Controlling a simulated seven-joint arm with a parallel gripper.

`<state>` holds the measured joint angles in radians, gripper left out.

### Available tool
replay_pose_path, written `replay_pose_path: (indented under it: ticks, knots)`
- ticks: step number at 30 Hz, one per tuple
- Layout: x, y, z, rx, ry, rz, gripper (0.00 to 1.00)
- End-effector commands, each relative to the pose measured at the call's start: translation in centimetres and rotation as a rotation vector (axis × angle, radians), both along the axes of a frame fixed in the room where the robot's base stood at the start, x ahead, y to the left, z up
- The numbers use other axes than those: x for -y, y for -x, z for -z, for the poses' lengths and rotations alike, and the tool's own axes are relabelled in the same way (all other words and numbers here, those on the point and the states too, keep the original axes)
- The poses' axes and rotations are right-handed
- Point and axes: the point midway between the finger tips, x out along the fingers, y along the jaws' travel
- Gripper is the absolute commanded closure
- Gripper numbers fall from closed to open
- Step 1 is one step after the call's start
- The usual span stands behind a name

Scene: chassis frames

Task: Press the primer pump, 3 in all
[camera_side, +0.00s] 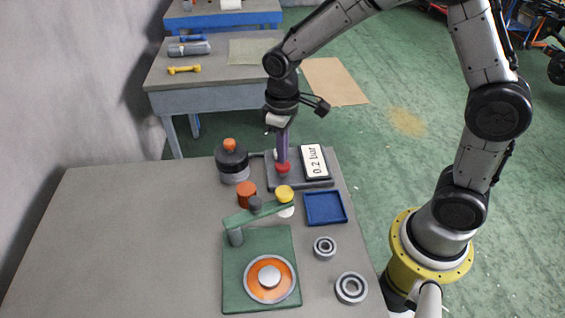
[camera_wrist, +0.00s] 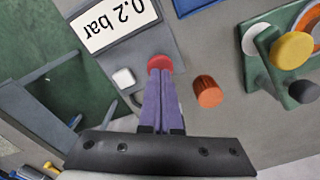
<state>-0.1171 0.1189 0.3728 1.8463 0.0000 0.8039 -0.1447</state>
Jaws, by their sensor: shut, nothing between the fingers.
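The primer pump is a grey base plate (camera_side: 315,184) with a red round button (camera_side: 283,169) and a white display reading "0.2 bar" (camera_side: 314,161). My gripper (camera_side: 283,160) points down with its shut purple fingers right at the red button. In the wrist view the closed fingertips (camera_wrist: 160,78) overlap the near edge of the red button (camera_wrist: 160,63). I cannot tell whether they touch or press it. A white square button (camera_wrist: 123,78) sits beside the red one. The display shows upside down in the wrist view (camera_wrist: 115,22).
A dark cylinder with an orange knob (camera_side: 231,162) stands left of the pump. An orange cylinder (camera_side: 246,194), a green lever press (camera_side: 260,240) with a yellow knob (camera_side: 284,193), a blue tray (camera_side: 325,208) and two bearing rings (camera_side: 351,287) lie nearer. The table's left side is clear.

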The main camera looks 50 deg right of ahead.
Motion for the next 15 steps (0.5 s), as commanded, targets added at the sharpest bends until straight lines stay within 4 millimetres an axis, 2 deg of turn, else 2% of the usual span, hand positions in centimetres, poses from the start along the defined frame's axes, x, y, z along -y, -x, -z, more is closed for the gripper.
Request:
replay_pose_path:
  ticks: [15]
  knots:
    - [0.0,0.1,1.4,-0.002,0.001,0.000,1.00]
